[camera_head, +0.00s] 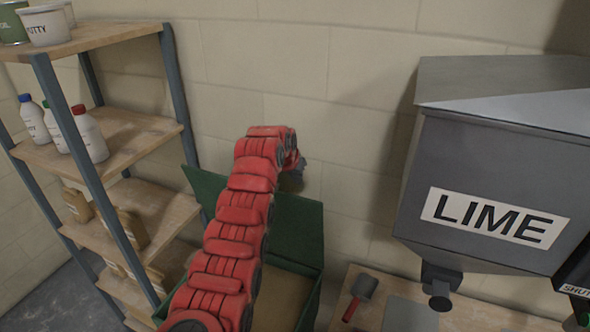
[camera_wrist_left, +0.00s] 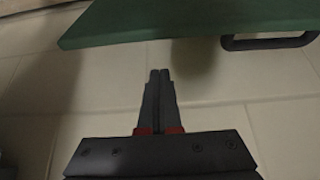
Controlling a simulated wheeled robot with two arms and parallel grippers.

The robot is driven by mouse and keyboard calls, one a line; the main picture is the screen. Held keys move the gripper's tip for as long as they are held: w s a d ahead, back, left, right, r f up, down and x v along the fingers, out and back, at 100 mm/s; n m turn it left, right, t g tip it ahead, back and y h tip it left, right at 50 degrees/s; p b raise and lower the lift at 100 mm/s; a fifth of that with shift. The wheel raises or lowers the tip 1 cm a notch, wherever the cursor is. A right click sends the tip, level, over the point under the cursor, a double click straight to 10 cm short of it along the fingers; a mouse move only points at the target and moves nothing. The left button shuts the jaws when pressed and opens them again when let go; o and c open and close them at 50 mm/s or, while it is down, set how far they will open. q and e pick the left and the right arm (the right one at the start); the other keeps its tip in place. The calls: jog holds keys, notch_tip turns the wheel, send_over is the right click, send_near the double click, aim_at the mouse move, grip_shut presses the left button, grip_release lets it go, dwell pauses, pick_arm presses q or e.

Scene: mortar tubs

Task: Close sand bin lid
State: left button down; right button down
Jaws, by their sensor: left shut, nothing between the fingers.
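The green sand bin (camera_head: 312,300) stands low against the wall, partly covered by my left arm. Its green lid (camera_head: 298,232) is raised, leaning back toward the wall, and the bin's sandy inside shows below it. In the left wrist view the lid (camera_wrist_left: 180,20) crosses the top as a slab with a dark handle (camera_wrist_left: 268,42) at the right. My left gripper (camera_wrist_left: 159,74) is shut and empty, with its fingertips close to the lid's edge; I cannot tell whether they touch. In the head view the left gripper (camera_head: 291,181) is mostly hidden behind the arm's end, near the lid's upper edge.
A shelf rack (camera_head: 110,145) with bottles and tubs stands at the left, close to my arm. A grey LIME hopper (camera_head: 480,160) hangs at the right. Below it a red-handled trowel (camera_head: 360,291) lies on a wooden bench (camera_head: 350,273). The pale block wall is close behind.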

pick_arm(q)
jog(key=shift+s+a+f+p, duration=0.1)
jog(key=shift+s+a+p, duration=0.1)
jog(key=shift+s+p, duration=0.35)
jog(key=shift+s+a+f+p, duration=0.1)
jog(key=shift+s+a+p, duration=0.1)
jog(key=shift+s+p, duration=0.35)
jog(key=shift+s+a+f+p, duration=0.2)
jog(key=shift+s+f+p, duration=0.2)
jog(key=shift+s, duration=0.25)
